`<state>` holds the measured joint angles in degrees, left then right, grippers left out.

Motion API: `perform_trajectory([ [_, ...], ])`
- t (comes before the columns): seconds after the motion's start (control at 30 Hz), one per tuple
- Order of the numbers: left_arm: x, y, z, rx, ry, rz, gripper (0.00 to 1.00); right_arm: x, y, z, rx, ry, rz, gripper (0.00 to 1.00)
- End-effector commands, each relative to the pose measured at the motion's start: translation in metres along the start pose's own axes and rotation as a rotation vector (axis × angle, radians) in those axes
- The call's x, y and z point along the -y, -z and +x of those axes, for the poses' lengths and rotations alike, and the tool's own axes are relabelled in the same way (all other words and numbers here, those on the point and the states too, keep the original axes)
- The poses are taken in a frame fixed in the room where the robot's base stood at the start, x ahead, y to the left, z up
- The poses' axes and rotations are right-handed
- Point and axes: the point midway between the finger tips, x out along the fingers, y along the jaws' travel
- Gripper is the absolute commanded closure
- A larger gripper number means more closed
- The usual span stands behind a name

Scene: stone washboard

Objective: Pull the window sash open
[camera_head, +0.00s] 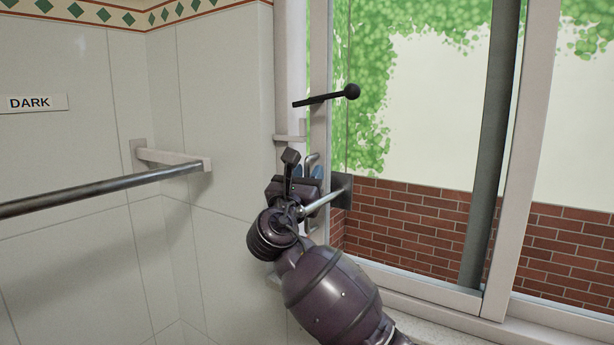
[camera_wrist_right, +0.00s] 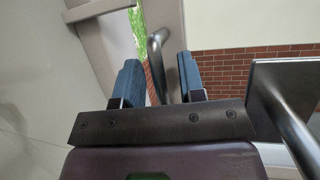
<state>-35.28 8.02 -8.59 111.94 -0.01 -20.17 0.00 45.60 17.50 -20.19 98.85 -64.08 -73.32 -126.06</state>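The window sash (camera_head: 319,60) is a pale frame around clear glass in the head view. Whether the right finger touches the handle is unclear. My left gripper is out of view.
A dark ball-ended lever (camera_head: 326,97) juts out above my right gripper. A grey plate with a metal rod (camera_head: 341,190) is close on its right. A metal rail (camera_head: 95,190) runs along the tiled wall at left. A sill lies below the window.

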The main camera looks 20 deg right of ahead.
Motion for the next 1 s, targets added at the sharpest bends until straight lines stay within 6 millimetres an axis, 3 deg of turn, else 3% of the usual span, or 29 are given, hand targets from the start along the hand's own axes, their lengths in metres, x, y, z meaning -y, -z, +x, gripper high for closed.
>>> perform_trajectory([
  [0.27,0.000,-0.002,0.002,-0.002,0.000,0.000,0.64,0.000,0.001,-0.012,0.000,-0.001,0.000,0.63],
  [0.7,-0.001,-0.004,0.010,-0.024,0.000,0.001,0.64,0.000,0.001,-0.087,-0.001,-0.002,0.002,0.63],
  [1.0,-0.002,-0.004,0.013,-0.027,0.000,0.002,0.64,0.000,0.000,-0.108,0.000,0.000,0.000,0.63],
])
